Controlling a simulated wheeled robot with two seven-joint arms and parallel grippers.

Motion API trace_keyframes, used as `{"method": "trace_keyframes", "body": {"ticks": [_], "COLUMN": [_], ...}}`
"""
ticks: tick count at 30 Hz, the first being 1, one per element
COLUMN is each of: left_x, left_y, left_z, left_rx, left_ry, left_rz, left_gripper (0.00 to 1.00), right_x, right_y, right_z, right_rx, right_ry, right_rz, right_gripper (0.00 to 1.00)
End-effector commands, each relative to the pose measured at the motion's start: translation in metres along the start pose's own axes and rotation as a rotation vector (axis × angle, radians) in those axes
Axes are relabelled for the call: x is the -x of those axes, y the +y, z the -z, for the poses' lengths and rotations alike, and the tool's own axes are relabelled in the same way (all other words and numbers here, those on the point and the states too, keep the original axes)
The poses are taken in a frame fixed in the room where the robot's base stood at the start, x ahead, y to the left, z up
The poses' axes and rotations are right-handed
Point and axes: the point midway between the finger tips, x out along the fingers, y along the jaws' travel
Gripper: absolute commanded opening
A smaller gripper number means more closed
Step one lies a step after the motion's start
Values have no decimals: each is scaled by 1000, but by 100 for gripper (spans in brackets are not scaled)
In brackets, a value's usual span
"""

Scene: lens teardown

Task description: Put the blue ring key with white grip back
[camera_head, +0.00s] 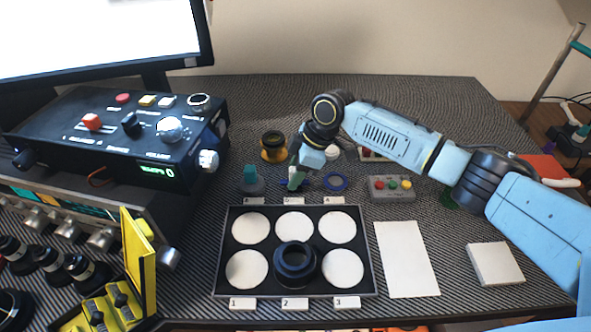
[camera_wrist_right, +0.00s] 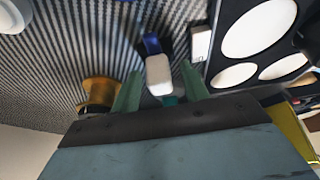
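The blue ring key has a white grip (camera_wrist_right: 159,76) and a blue part (camera_wrist_right: 152,44) beyond it in the right wrist view. In the head view it stands near label B's spot behind the tray, largely hidden by my right gripper (camera_head: 297,178). In the right wrist view my right gripper (camera_wrist_right: 161,80) has its green fingers on both sides of the white grip, with a visible gap on each side. The fingers look open. My left gripper is not in view.
A black tray (camera_head: 220,284) with white round pads holds a dark lens ring (camera_head: 296,264). An orange-based lens part (camera_head: 273,147) stands behind the keys. A button box (camera_head: 391,188), white sheet (camera_head: 407,259) and white block (camera_head: 495,264) are on the right. A control console (camera_head: 120,140) fills the left.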

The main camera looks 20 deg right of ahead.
Motion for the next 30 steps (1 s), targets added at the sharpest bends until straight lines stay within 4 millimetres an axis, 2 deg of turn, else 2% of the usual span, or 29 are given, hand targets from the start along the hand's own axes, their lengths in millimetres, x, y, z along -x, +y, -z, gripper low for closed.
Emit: {"method": "trace_keyframes", "body": {"ticks": [5,11,21,25,30], "left_x": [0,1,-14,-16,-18], "left_y": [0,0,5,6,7], "left_z": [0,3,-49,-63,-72], "left_rx": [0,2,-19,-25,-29], "left_ry": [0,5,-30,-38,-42], "left_rz": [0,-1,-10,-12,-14], "left_gripper": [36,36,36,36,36], "right_x": [2,25,96,116,129], "right_y": [0,1,1,1,1], "right_z": [1,5,5,5,5], "right_rx": [0,0,-1,0,0], "right_ry": [0,1,0,1,0], "right_rz": [-1,-1,-2,-1,-1], "right_gripper": [45,45,45,45,45]}}
